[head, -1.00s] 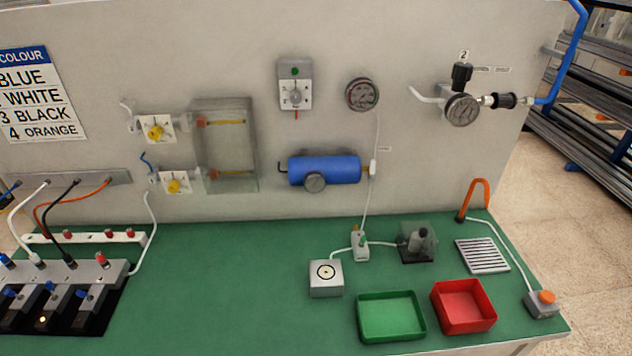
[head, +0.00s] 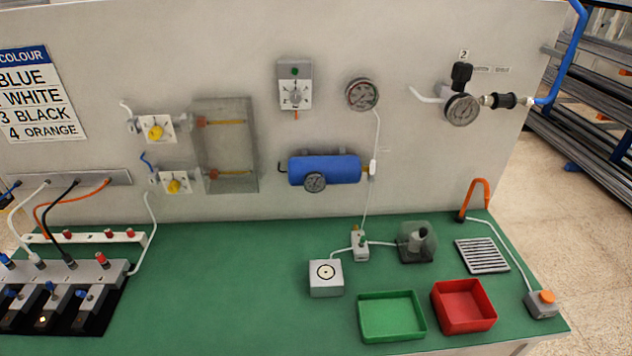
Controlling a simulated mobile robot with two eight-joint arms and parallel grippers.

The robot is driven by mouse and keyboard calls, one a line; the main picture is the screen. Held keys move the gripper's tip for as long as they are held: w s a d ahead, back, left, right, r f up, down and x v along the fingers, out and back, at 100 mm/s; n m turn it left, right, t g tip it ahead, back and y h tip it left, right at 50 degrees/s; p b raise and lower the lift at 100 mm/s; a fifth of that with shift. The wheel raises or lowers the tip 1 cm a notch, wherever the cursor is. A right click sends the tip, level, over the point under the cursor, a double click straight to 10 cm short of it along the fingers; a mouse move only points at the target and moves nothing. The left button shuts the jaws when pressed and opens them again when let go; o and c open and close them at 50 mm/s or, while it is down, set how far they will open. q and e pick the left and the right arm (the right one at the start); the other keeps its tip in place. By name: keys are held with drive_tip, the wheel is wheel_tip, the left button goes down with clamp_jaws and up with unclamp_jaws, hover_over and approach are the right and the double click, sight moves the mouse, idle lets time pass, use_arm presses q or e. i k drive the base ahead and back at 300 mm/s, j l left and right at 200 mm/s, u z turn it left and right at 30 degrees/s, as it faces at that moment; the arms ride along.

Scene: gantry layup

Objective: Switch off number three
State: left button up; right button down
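A sign (head: 38,95) at the wall's left reads COLOUR, with BLUE, WHITE, 3 BLACK and 4 ORANGE. A black cable (head: 52,212) runs from the wall strip (head: 90,178) to a plug (head: 70,263) on the grey block (head: 118,270) at the left of the bench. White and orange cables also leave the strip. In front of the block stand dark switch units with blue levers (head: 82,294). One unit shows a glowing yellow lamp (head: 42,321). The units are cut off at the left edge. Neither gripper is in view.
A white rail (head: 95,238) with red knobs lies behind the block. A green tray (head: 390,340), a red tray (head: 465,328) and a small box with an orange button (head: 543,304) stand at the right. The middle of the green bench (head: 220,280) is clear.

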sight(49, 283)
drive_tip(key=u, duration=2.05)
